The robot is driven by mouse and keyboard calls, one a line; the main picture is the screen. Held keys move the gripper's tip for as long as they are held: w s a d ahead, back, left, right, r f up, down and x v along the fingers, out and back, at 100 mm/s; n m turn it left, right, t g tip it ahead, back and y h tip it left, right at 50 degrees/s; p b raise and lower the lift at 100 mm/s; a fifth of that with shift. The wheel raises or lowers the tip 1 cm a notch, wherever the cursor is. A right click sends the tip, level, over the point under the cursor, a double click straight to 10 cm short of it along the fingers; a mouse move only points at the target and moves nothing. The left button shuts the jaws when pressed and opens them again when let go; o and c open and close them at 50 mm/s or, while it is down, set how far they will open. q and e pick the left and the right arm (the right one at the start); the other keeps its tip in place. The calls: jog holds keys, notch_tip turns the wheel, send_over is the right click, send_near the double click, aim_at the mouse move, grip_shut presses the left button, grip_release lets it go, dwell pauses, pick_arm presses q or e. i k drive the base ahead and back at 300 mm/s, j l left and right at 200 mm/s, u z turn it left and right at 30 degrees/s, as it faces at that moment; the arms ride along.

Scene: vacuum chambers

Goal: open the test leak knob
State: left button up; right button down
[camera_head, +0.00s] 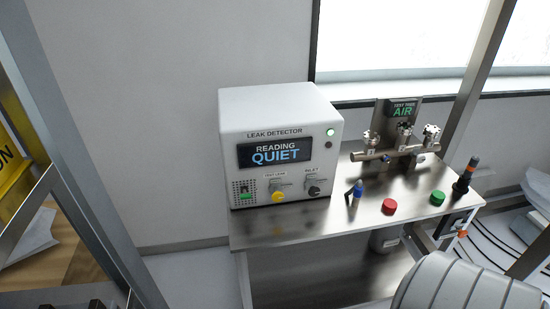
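The leak detector (285,110) is a white box on a steel table, with a screen (273,152) that reads "READING QUIET". The test leak knob (278,197) is the yellow knob low on its front, under a small "TEST LEAK" label. A black inlet knob (314,190) sits to its right under an "INLET" label. A small indicator at the upper right of the front glows green. I cannot tell the yellow knob's turn position at this size. Neither of my grippers is in view.
A valve manifold (400,150) with an "AIR" sign stands right of the detector. A blue-topped item (357,190), a red knob (389,206) and a green knob (437,198) are on the steel table (300,225). Metal posts rise at left and right. A grey ribbed object (465,285) fills the lower right.

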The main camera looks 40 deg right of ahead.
aim_at(277, 197)
jog(key=z, duration=1.3)
